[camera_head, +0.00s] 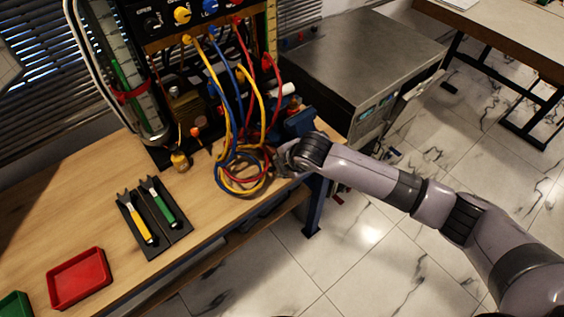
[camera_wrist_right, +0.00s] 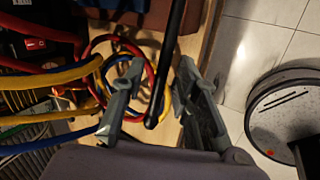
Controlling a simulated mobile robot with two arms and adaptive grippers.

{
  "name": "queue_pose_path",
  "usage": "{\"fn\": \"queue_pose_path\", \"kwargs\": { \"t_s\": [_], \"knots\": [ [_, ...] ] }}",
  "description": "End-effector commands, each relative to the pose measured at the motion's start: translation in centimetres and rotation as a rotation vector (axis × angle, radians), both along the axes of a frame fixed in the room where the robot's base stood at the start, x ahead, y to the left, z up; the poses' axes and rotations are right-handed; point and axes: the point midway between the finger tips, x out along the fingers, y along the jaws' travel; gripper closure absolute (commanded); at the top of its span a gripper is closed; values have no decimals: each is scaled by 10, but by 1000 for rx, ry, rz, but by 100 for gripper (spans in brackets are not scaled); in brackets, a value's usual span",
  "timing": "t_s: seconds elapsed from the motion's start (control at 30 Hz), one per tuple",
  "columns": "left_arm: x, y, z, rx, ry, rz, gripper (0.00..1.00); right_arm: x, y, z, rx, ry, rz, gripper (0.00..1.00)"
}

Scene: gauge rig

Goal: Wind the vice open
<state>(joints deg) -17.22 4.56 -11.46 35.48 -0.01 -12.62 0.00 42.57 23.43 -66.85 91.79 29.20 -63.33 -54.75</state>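The blue vice (camera_head: 300,122) sits at the right end of the workbench, partly hidden behind my right arm. My right gripper (camera_head: 284,160) is beside the coiled hoses, just in front of the vice, and its fingers are hard to make out in the head view. In the right wrist view my right gripper (camera_wrist_right: 155,92) has its two grey fingers spread apart. A dark bar (camera_wrist_right: 166,70), seemingly the vice handle, runs down between them with its rounded end showing. I see gaps on both sides of the bar. My left gripper is not in view.
Yellow, blue and red hoses (camera_head: 228,185) hang in loops right next to my right gripper. A black holder with a yellow and a green tool (camera_head: 163,210) and a red tray (camera_head: 78,277) lie on the bench (camera_head: 60,190). A metal cabinet (camera_head: 350,60) stands behind.

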Motion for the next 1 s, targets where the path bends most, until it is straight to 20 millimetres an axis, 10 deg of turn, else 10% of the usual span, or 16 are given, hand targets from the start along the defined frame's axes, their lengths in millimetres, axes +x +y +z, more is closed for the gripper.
{"fn": "queue_pose_path", "kwargs": {
  "t_s": [1.0],
  "knots": [
    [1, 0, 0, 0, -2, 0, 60, 0, 0, 0, 1, 0, 1, 100]
  ]
}}
